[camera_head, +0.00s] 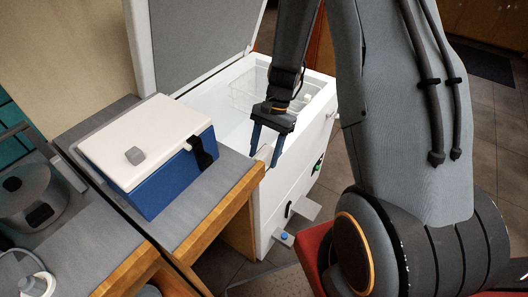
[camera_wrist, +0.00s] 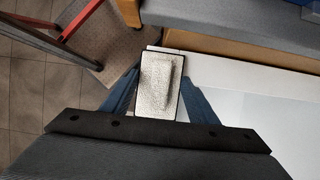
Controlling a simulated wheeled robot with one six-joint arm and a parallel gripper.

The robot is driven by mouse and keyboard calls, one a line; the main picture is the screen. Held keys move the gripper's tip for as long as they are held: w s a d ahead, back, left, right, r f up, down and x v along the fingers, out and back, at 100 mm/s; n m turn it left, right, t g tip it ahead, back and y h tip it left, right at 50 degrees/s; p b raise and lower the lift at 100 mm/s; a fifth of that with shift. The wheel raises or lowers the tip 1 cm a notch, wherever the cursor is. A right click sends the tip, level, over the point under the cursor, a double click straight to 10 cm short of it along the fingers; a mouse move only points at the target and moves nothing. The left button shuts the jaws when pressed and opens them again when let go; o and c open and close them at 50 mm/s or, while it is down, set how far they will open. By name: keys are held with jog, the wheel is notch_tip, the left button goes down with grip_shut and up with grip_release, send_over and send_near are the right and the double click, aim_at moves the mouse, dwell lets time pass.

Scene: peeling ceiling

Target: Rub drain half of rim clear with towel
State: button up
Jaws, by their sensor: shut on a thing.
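The open white chest freezer (camera_head: 295,180) stands at the centre of the head view with its lid (camera_head: 200,40) raised. My gripper (camera_head: 264,156) points down at the freezer's near rim, close to the corner beside the counter. The towel lies over or just above the white rim (camera_wrist: 225,72); contact cannot be told. In the head view the towel is mostly hidden between the blue fingers. Any frost on the rim is too small to tell.
A blue cool box (camera_head: 170,175) with a white lid stands on the grey counter (camera_head: 215,205), left of my gripper. A wire basket (camera_head: 250,90) hangs inside the freezer. A small blue-knobbed fitting (camera_head: 284,236) and a grey plate (camera_head: 304,207) stick out low on the freezer's front.

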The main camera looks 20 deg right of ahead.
aim_at(271, 148)
jog(key=o, duration=0.9)
jog(key=c, duration=0.9)
jog(key=shift+f, duration=0.6)
dwell(1.4)
jog(key=shift+w+d, duration=0.6)
jog(key=shift+d, duration=0.25)
jog(key=shift+w+d, duration=0.6)
jog(key=shift+d, duration=0.2)
jog(key=shift+w+d+b, duration=0.25)
jog(key=shift+w+d, duration=0.35)
jog(key=shift+d, duration=0.2)
jog(key=shift+w+d+b, duration=0.2)
jog(key=shift+w+d, duration=0.35)
jog(key=shift+d, duration=0.25)
